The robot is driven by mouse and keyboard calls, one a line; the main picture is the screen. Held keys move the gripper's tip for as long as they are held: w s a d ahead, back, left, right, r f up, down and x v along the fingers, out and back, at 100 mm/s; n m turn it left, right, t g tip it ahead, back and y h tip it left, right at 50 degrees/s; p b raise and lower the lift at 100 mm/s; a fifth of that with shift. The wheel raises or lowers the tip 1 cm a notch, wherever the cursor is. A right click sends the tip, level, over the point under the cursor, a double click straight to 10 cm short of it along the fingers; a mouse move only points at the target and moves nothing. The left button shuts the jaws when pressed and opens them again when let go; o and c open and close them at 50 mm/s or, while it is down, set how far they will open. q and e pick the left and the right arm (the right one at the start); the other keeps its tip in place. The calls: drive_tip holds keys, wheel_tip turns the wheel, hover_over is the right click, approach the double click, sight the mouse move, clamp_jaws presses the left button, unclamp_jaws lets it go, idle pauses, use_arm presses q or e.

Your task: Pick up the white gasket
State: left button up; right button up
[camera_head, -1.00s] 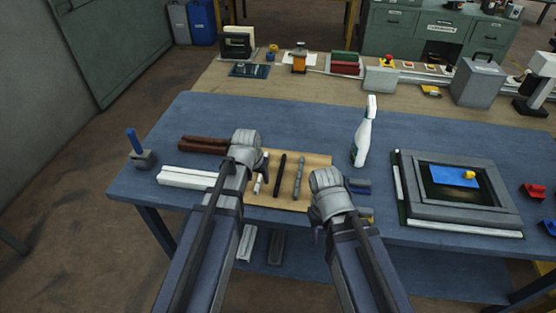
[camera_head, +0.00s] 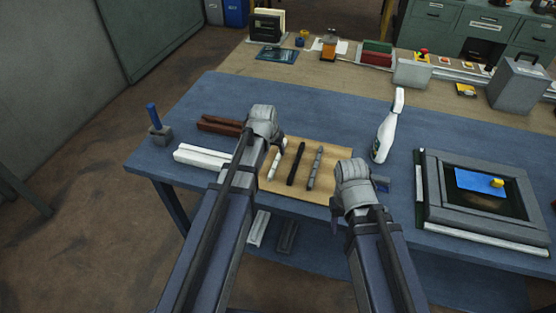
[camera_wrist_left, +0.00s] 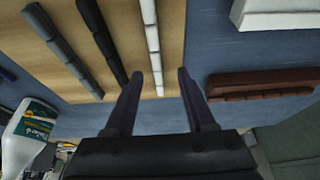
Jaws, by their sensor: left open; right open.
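The white gasket (camera_head: 277,160) is a thin segmented strip on a tan board (camera_head: 333,168), left of a black strip (camera_head: 296,163) and a grey strip (camera_head: 314,167). My left gripper (camera_head: 272,130) is over the board's left far corner, and its arm hides part of that side. In the left wrist view, the white gasket (camera_wrist_left: 152,40) runs toward my open left gripper (camera_wrist_left: 160,95); its end shows between the fingers, which hold nothing. My right gripper (camera_head: 352,178) is empty near the board's right edge; its fingertips are mostly hidden.
A white bar (camera_head: 200,158) and brown bars (camera_head: 220,124) lie left of the board. A spray bottle (camera_head: 386,130) and a dark grey frame (camera_head: 480,190) stand to the right. A blue-handled tool (camera_head: 156,125) stands at the table's left corner.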

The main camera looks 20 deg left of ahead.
sight(278, 158)
use_arm(q)
drive_tip(key=b+x, duration=0.4)
drive_tip(key=x, duration=0.1)
drive_tip(key=shift+s+d+f, duration=0.1)
drive_tip(key=shift+d+f, duration=0.05)
drive_tip(key=shift+d, duration=0.15)
drive_tip(key=shift+c, duration=0.3)
clamp_jaws()
